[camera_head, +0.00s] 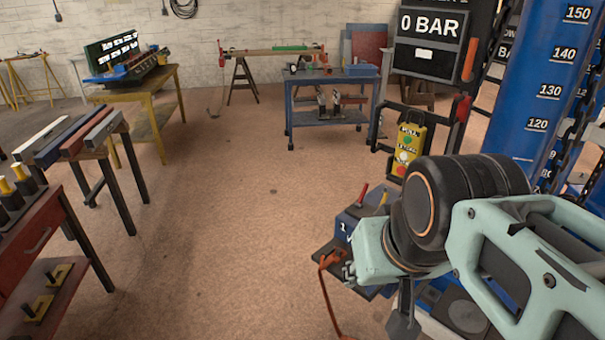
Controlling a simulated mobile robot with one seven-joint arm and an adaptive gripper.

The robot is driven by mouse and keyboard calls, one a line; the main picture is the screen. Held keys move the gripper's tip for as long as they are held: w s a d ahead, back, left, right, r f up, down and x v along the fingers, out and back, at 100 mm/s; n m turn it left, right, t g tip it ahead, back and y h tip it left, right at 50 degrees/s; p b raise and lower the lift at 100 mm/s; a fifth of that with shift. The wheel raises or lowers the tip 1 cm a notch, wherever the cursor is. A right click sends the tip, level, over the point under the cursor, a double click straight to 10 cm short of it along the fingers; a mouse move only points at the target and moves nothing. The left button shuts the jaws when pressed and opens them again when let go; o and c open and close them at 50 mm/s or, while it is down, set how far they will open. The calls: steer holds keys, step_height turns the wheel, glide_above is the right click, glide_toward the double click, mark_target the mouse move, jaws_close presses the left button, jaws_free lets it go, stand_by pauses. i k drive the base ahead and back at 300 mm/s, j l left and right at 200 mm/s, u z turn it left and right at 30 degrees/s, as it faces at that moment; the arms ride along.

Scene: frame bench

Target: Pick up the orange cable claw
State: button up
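The orange cable claw (328,261) shows left of my wrist, at the lower middle of the view. An orange cable runs down from it towards the floor. My arm comes in from the right, and its pale green wrist ends close to the claw. Small grey parts, which seem to be my gripper (348,271), show just right of the claw. They are small and partly hidden by the wrist, so I cannot tell whether they touch the claw or whether the fingers are open.
A dark unit marked 1 (346,222) with red and yellow levers stands behind the claw. A yellow button box (407,148) is beyond it. A tall blue column (535,90) stands right. A red bench (40,240) is at left. The middle floor is clear.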

mark_target(330, 252)
steer(key=i+j+z, duration=0.1)
steer(key=i+z, duration=0.2)
steer(key=i, duration=0.15)
steer(key=i+j+z, duration=0.2)
steer(key=i+z, duration=0.15)
steer(key=i, duration=0.15)
